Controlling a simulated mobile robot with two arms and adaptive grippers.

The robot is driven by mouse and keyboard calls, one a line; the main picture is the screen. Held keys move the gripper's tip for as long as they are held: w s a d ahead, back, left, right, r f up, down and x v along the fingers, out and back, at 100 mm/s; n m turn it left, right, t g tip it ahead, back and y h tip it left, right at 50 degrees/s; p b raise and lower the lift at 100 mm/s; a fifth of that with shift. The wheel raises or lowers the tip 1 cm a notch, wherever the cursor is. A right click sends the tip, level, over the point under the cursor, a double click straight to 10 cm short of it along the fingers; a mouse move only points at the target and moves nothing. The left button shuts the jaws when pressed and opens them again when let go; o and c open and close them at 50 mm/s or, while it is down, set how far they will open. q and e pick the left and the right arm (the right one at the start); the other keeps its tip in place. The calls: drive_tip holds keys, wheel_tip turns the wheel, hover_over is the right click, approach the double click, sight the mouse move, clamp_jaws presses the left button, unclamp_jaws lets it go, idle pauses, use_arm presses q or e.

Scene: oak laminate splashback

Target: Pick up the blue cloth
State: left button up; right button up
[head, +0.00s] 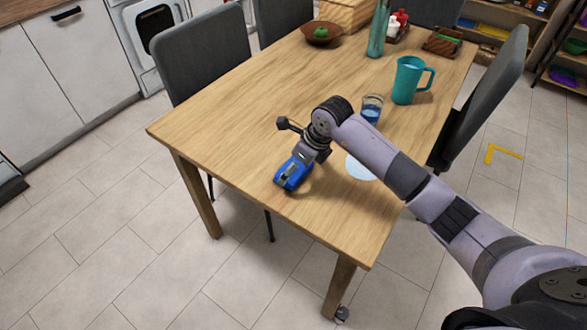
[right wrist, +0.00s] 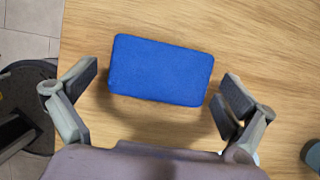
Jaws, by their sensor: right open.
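The blue cloth (right wrist: 160,70) looks like a thick, rounded rectangular pad lying on the wooden table, near its edge. In the head view the cloth (head: 299,181) is partly covered by my right gripper (head: 294,170). In the right wrist view my right gripper (right wrist: 160,82) is open, with one finger to the left of the cloth and one to the right. There is a gap between each finger and the cloth, as seen from above. My left gripper is not in view.
The wooden table (head: 235,110) is clear left of the cloth. A brown bowl (head: 321,34) and teal bottle (head: 377,32) are farther back. Grey chairs (head: 203,55) surround the table.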

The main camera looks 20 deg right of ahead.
drive_tip(key=shift+w+a+f, duration=0.1)
drive_tip(key=shift+a+f, duration=0.05)
drive_tip(key=shift+f, duration=0.3)
drive_tip(key=c, duration=0.9)
drive_tip(key=shift+o, duration=0.2)
drive_tip(key=shift+r, duration=0.15)
wheel_tip(320, 180, up, 20)
drive_tip(key=b, duration=0.1)
drive_tip(key=o, duration=0.6)
drive_tip(key=c, duration=0.5)
